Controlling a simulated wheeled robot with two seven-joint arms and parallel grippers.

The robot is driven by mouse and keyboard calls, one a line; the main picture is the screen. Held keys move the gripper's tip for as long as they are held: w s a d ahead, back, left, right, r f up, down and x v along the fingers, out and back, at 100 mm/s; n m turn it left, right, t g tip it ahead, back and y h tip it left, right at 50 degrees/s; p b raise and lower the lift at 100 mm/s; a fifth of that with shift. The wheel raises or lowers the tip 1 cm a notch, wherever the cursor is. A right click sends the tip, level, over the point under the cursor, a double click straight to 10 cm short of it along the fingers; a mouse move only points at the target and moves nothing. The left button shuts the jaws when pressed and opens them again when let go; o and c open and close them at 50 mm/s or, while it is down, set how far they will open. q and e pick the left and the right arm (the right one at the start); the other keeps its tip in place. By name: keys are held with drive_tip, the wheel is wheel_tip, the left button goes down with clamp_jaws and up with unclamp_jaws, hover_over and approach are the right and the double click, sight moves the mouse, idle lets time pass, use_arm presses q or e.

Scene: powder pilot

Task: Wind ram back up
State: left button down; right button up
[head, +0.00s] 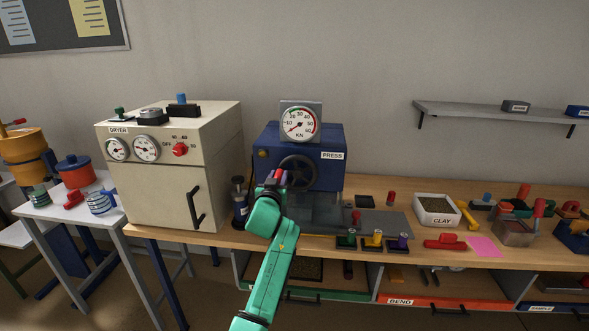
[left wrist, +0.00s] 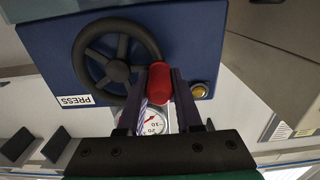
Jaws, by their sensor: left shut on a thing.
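The blue press (head: 333,172) stands at the middle of the bench, with a dark handwheel (head: 303,166) on its front and a dial gauge (head: 300,124) in kN on top. My left gripper (head: 277,178) is at the left side of the wheel. In the left wrist view, which shows the press upside down, its fingers are shut on the wheel's red handle (left wrist: 157,84). The handwheel also shows there (left wrist: 98,62), beside the fingers. My left arm covers part of the press's lower front, and I cannot make out the ram. My right gripper is not in view.
A cream dryer (head: 160,185) stands close on the left, with a dark bottle-like item (head: 239,203) between it and the press. Right of the press are small coloured-knob pieces (head: 373,241), a clay tray (head: 437,206) and several tools. A wall shelf (head: 480,112) hangs above.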

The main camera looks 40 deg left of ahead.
sight(286, 163)
use_arm(q)
drive_tip(key=shift+w+d, duration=0.1)
drive_tip(key=shift+d, duration=0.1)
drive_tip(key=r+p, duration=0.2)
drive_tip(key=shift+w+d+r, duration=0.2)
drive_tip(key=shift+d+r, duration=0.1)
drive_tip(key=shift+r, duration=0.05)
drive_tip(key=shift+w+d+r, duration=0.15)
drive_tip(key=shift+r, duration=0.05)
drive_tip(key=shift+w+d+f, duration=0.1)
drive_tip(key=shift+d, duration=0.05)
drive_tip(key=c, duration=0.7)
unclamp_jaws()
drive_tip(key=shift+d, duration=0.1)
drive_tip(key=shift+w+d, duration=0.1)
drive_tip(key=shift+d, duration=0.05)
drive_tip(key=shift+s, duration=0.2)
